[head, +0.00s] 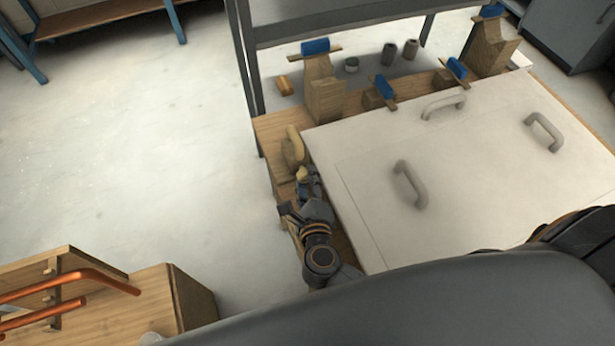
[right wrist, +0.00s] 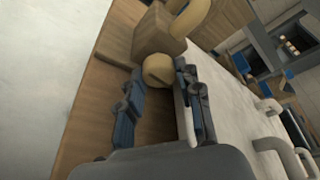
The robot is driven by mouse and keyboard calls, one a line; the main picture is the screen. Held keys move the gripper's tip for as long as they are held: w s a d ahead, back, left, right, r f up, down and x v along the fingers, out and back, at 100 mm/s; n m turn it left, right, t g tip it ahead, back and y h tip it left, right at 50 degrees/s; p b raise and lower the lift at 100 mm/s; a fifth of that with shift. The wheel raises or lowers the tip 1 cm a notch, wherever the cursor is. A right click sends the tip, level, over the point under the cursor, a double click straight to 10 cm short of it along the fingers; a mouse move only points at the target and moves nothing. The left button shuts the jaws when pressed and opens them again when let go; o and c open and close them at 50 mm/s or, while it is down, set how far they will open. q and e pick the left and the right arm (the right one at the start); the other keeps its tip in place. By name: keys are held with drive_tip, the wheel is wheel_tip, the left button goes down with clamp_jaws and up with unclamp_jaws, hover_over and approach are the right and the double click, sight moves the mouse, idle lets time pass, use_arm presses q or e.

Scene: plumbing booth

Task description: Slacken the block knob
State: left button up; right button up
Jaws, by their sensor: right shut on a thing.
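The block knob (right wrist: 158,69) is a round, pale yellow knob with a dark slot, on the face of a wooden block (right wrist: 152,38). In the head view the knob (head: 301,174) shows just beyond my fingers, at the left edge of the white panel. A curved yellow handle (head: 295,143) rises from the same block. My right gripper (head: 307,183) is shut on the knob. In the right wrist view its dark fingers (right wrist: 160,78) stand on either side of the knob. My left gripper is not in view.
A large white panel (head: 360,150) with grey handles (head: 410,184) lies right beside my right gripper. Wooden blocks with blue tops (head: 315,47) stand along the bench's far edge. Copper pipes (head: 85,275) are on a wooden stand at lower left. Open floor lies to the left.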

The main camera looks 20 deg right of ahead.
drive_tip(key=shift+n, duration=0.6)
drive_tip(key=shift+f, duration=0.1)
drive_tip(key=o, duration=1.1)
drive_tip(key=v, duration=0.8)
drive_tip(key=shift+a, duration=0.15)
drive_tip(key=shift+s+f, duration=0.15)
